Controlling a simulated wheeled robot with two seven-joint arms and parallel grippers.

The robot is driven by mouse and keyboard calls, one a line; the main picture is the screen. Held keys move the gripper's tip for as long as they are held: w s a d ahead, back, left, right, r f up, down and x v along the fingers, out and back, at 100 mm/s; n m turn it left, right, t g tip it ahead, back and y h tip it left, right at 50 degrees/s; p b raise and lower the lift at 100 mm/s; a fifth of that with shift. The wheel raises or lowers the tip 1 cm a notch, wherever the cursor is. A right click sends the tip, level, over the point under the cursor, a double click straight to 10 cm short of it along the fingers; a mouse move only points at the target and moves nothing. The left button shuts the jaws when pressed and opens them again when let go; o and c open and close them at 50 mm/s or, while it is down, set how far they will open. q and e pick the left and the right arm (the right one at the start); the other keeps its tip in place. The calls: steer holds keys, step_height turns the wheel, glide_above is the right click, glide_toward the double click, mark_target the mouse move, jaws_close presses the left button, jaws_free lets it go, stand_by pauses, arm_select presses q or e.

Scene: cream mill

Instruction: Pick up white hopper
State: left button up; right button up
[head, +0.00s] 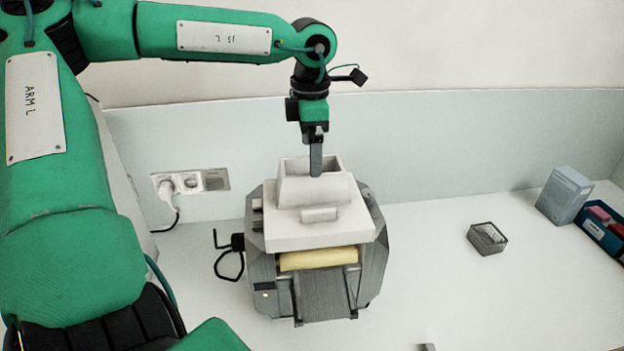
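The white hopper (317,222) sits on top of the grey mill (372,268), with its open box-shaped top facing up. My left arm comes in from the left and bends down over it. My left gripper (316,172) points straight down at the hopper's opening, its finger tip overlapping the opening's rim. From this view I cannot tell whether its fingers are apart or closed, or whether they touch the hopper wall. My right gripper is not clearly in view.
A yellow roller (318,259) shows below the hopper, and a black crank (229,262) juts out at left. A small dark container (487,239), a grey box (564,195) and a blue bin (603,231) stand at right. The counter between is clear. A wall socket with plug (178,186) is behind.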

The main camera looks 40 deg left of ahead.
mark_target(295, 188)
arm_select(q)
steer(key=shift+s+d+f+p, duration=0.1)
steer(key=shift+f+p, duration=0.15)
steer(key=shift+p, duration=0.05)
step_height(295, 188, down, 4)
steer(key=shift+r+p, duration=0.1)
steer(key=shift+p, duration=1)
steer(key=shift+f, duration=0.4)
steer(key=shift+d, duration=0.15)
steer(key=shift+c, duration=1.2)
steer(key=c, duration=0.9)
arm_select(e)
step_height(295, 188, up, 3)
steer(key=shift+a+r, duration=0.1)
steer(key=shift+a, duration=0.05)
arm_select(q)
steer(key=shift+r, duration=0.2)
